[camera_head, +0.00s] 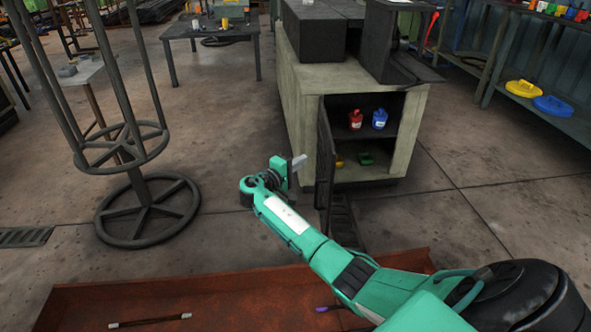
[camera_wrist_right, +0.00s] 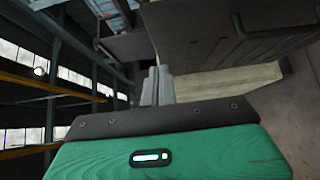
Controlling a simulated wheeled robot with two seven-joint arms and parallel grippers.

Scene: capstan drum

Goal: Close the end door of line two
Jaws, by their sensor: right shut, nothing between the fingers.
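The end door (camera_head: 325,160) is a dark panel at the left side of the opening in the pale cabinet (camera_head: 407,140). It stands open, swung out toward me and seen nearly edge-on. My right gripper (camera_head: 300,161) is shut and empty, just left of the door on its outer side. A small gap seems to show between fingertips and door, but I cannot be sure. In the right wrist view its closed fingers (camera_wrist_right: 157,86) point up, with dark panels and a pale surface beyond. My left gripper is out of view. No line number is readable.
Inside the cabinet are a red item (camera_head: 355,119) and a blue item (camera_head: 379,119) on the shelf, with yellow and green ones below. A dark metal reel stand (camera_head: 147,212) stands at left. A rusty tray (camera_head: 80,300) lies in front. Floor left of the cabinet is clear.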

